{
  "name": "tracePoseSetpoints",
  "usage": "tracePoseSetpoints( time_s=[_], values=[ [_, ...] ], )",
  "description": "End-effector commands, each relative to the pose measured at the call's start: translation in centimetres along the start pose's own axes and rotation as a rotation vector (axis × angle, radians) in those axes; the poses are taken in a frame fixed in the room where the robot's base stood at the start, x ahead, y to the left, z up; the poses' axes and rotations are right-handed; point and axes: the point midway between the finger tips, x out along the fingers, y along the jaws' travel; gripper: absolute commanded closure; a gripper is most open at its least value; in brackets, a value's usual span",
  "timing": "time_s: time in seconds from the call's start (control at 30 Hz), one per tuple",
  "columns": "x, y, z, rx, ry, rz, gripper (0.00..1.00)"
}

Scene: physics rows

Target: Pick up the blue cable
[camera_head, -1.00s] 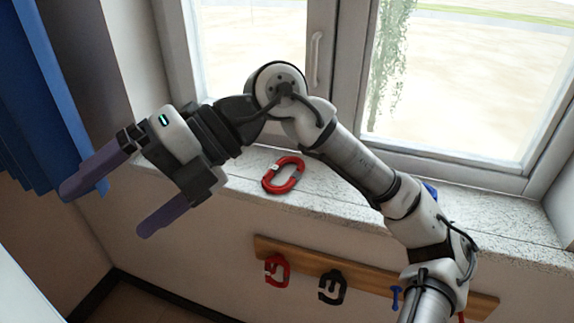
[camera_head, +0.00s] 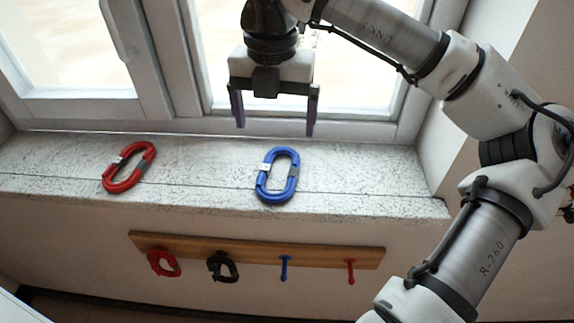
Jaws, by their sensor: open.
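The blue cable (camera_head: 292,176) is coiled in an oval loop with a pale tag and a grey band. It lies on the speckled windowsill (camera_head: 370,190), right of the middle. My gripper (camera_head: 274,118) points down above and behind the blue cable, in front of the window. Its two purple fingers are wide apart with nothing between them. The gripper and the cable look apart, with the fingertips higher in the picture than the loop.
A red cable coil (camera_head: 112,183) lies on the sill at the left. Below the sill, a wooden rack (camera_head: 200,246) holds a red coil (camera_head: 163,263) and a black coil (camera_head: 222,266); its blue peg (camera_head: 284,267) and red peg (camera_head: 350,271) are bare. The window frame (camera_head: 160,90) stands behind.

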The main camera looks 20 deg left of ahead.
Motion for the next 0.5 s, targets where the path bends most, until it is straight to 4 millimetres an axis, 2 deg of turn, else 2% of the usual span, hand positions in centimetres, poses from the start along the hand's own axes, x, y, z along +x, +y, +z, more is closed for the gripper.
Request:
tracePoseSetpoints(
  time_s=[0.2,0.3,0.5],
  values=[
    [4.3,0.1,-0.1,-0.006,0.005,0.004,0.08],
    [5.8,0.0,0.0,-0.005,0.004,0.004,0.08],
    [7.0,0.1,0.1,-0.005,0.003,0.005,0.08]
  ],
)
